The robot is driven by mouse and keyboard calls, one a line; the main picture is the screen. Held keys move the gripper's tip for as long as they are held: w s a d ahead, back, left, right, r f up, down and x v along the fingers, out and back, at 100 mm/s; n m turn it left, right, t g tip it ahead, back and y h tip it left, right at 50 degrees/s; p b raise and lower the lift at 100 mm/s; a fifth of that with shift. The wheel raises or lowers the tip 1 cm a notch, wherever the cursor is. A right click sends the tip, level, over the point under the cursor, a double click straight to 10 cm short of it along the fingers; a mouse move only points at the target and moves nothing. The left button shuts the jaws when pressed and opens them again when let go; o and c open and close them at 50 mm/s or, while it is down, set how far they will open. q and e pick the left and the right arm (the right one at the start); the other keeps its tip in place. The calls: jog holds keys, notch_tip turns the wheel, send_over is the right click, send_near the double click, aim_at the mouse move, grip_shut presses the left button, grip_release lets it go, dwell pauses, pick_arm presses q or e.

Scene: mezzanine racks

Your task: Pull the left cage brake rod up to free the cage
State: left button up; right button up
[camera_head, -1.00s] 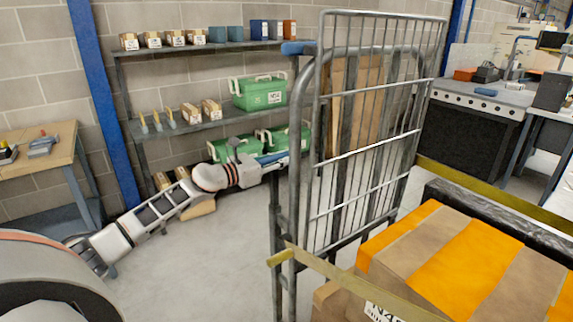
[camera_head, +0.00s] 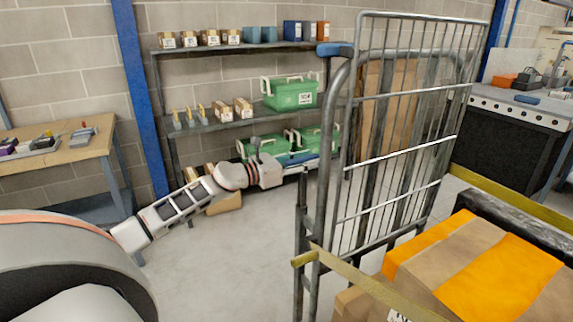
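The roll cage (camera_head: 408,150) of grey wire mesh stands right of centre, with a blue grip (camera_head: 335,48) at its top left corner. A slim upright rod (camera_head: 301,225) shows at the cage's left edge; I cannot tell for sure that it is the brake rod. My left arm reaches in from the lower left. My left gripper (camera_head: 298,164) is level with the top of that rod, close to the cage's left post. Its fingers are small and dark against the shelf, so contact and opening are unclear. My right gripper is out of view.
A yellow strap (camera_head: 365,280) crosses before a carton with orange bands (camera_head: 475,265) at lower right. A shelf rack (camera_head: 235,125) with green cases stands behind my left arm. A workbench (camera_head: 75,150) is at left. Bare floor (camera_head: 220,270) lies left of the cage.

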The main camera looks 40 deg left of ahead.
aim_at(286, 164)
pick_arm(q)
jog(key=shift+v, duration=4.7)
jog(key=shift+r, duration=0.1)
jog(key=shift+s, duration=0.1)
